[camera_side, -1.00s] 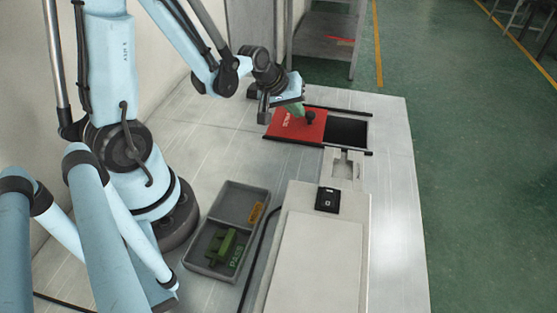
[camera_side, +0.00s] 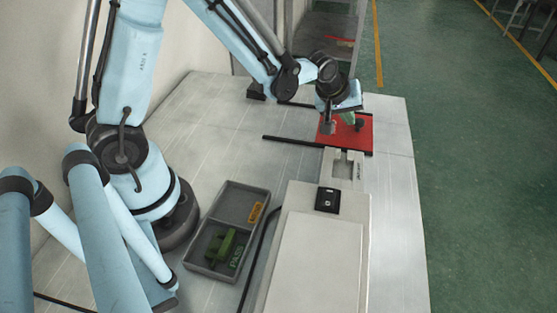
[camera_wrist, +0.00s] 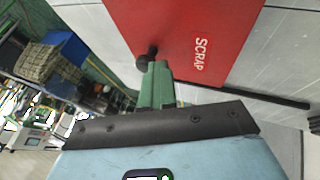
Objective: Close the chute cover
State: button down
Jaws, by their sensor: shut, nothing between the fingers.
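The red chute cover (camera_side: 364,131) lies flat at the right end of its two black rails (camera_side: 292,140), over the place where the dark opening showed. The opening is hidden now. The cover fills much of the wrist view (camera_wrist: 185,35), with the word SCRAP on it. Its black knob (camera_side: 359,125) stands up and also shows in the wrist view (camera_wrist: 146,58). My gripper (camera_side: 347,118), with green fingers, is shut and empty beside the knob. In the wrist view the fingertips (camera_wrist: 160,68) are right against or very close to the knob; contact is hard to tell.
A grey two-part tray (camera_side: 226,228) holds green pieces in the front part and an orange label. A white machine (camera_side: 318,240) with a black switch box (camera_side: 327,199) stands at front centre. The table between the rails at left is bare.

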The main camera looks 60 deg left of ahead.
jog(key=shift+w+d, duration=0.2)
jog(key=s+a, duration=0.1)
jog(key=s, duration=0.1)
jog(key=s+a+r, duration=0.1)
jog(key=s, duration=0.1)
jog(key=shift+a+r, duration=0.1)
jog(key=shift+a, duration=0.25)
jog(key=s+d+r+m, duration=0.2)
jog(key=s+r+m, duration=0.7)
jog(key=s, duration=0.5)
jog(key=shift+s+d+r+m, duration=0.3)
jog(key=shift+r+m, duration=0.1)
jog(key=shift+r, duration=0.1)
dwell(0.5)
